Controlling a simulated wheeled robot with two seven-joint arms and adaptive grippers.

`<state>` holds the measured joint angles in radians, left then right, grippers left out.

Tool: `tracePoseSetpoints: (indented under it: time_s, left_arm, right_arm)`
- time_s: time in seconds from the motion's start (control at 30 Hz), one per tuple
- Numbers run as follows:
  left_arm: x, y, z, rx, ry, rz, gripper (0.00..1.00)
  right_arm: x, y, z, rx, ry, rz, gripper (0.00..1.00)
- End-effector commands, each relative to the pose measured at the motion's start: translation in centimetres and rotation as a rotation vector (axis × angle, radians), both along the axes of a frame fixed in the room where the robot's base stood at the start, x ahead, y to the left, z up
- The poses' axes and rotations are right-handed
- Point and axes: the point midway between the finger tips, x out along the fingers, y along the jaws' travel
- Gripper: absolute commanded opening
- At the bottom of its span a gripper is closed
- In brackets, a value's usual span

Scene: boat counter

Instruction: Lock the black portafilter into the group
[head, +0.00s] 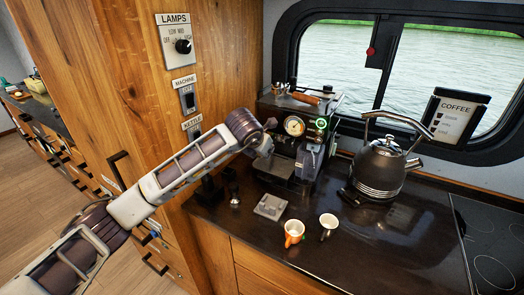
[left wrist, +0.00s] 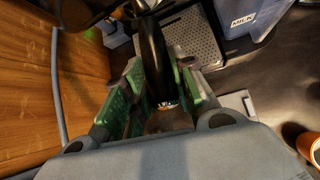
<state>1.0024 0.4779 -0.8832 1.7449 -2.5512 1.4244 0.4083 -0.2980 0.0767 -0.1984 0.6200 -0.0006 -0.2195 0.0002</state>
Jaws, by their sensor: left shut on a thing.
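The black portafilter's handle (left wrist: 152,60) runs upright through the left wrist view, between the green-padded fingers of my left gripper (left wrist: 155,88). The gripper is shut on this handle. In the head view my left gripper (head: 263,143) is at the left front of the espresso machine (head: 299,112), which has a round gauge and a green-lit knob. The portafilter's head and the group are hidden or too dark to make out, so I cannot tell how they sit together. The perforated drip tray (left wrist: 183,45) shows beyond the handle. My right gripper is not in view.
A wooden-handled tool (head: 304,97) lies on top of the machine. A container labelled MILK (left wrist: 240,15) stands beside the drip tray. A kettle (head: 381,168) stands right of the machine. A wooden cabinet wall borders the left.

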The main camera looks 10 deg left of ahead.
Motion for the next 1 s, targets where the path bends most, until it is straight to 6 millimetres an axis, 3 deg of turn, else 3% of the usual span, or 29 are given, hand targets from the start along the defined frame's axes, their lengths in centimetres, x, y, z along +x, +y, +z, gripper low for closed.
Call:
tracePoseSetpoints:
  time_s: [0.4, 0.43, 0.6, 0.83, 1.0]
  left_arm:
    - [-0.1, -0.3, 0.2, -0.002, -0.005, 0.020, 0.00]
    - [-0.1, -0.3, 0.2, -0.002, -0.005, 0.020, 0.30]
    - [-0.1, -0.3, 0.1, -0.001, -0.004, 0.020, 0.51]
    - [-0.1, -0.2, 0.1, -0.001, -0.002, 0.021, 0.51]
    - [-0.2, -0.2, 0.1, 0.000, 0.000, 0.020, 0.51]
  right_arm:
    - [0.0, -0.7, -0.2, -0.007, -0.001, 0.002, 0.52]
    - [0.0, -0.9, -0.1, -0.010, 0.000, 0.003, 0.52]
    - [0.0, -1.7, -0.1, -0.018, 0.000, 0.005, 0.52]
    - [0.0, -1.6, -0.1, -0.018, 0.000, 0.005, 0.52]
    - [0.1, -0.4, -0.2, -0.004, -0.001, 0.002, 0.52]
